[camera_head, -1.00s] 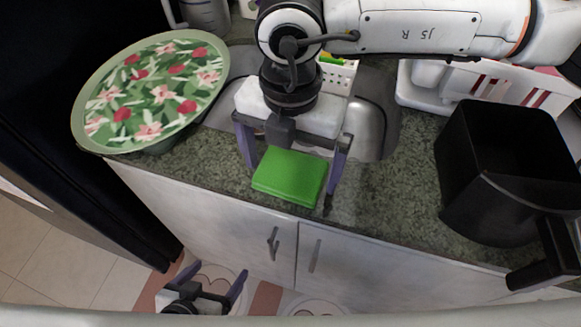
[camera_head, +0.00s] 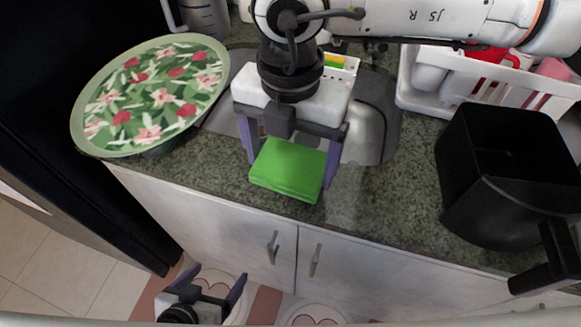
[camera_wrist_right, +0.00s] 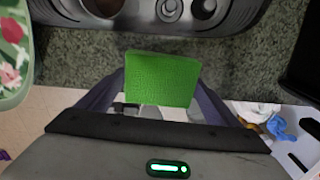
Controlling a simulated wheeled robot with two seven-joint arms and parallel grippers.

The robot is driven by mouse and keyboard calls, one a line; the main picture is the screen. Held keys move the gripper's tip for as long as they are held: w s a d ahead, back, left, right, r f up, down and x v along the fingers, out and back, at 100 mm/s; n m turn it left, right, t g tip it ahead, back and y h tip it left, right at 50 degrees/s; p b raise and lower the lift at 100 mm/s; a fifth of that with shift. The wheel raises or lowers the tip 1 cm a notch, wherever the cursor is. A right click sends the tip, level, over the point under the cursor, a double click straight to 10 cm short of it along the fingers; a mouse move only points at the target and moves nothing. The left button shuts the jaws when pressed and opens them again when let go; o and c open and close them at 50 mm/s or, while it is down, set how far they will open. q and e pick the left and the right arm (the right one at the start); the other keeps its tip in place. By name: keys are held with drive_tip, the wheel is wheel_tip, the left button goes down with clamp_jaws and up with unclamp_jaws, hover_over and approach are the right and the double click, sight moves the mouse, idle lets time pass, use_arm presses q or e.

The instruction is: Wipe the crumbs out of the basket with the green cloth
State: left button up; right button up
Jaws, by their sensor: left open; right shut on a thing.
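The green cloth (camera_head: 288,170) is a folded pad at the front of the counter. My right gripper (camera_head: 288,172) is shut on it, with one purple finger at each side. The cloth also fills the space between the fingers in the right wrist view (camera_wrist_right: 162,80). I cannot tell whether it touches the counter. The black basket (camera_head: 475,190) stands on the counter at the right, open at the top, its handle toward the lower right. Its inside is dark and I can make out no crumbs. My left gripper (camera_head: 213,283) is open and empty, low in front of the cabinets.
A round floral tray (camera_head: 150,95) covers the counter's left end. A sink (camera_head: 372,125) lies behind the cloth. A white rack (camera_head: 430,95) with dishes stands behind the basket. The granite counter (camera_head: 385,205) between cloth and basket is clear.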

sight(292, 161)
wheel_tip(292, 161, up, 6)
drive_tip(key=shift+w+d+r+b, duration=0.1)
drive_tip(key=shift+r+b, duration=0.05)
drive_tip(key=shift+b, duration=0.15)
drive_tip(key=d+r+n+p, duration=0.1)
drive_tip(key=d+r, duration=0.3)
drive_tip(key=d, duration=1.3)
drive_tip(key=d+r+n, duration=0.1)
drive_tip(key=d+r, duration=0.3)
drive_tip(key=d, duration=1.3)
drive_tip(key=shift+s+n+p, duration=0.3)
drive_tip(key=shift+s+p, duration=0.05)
drive_tip(key=shift+s, duration=0.05)
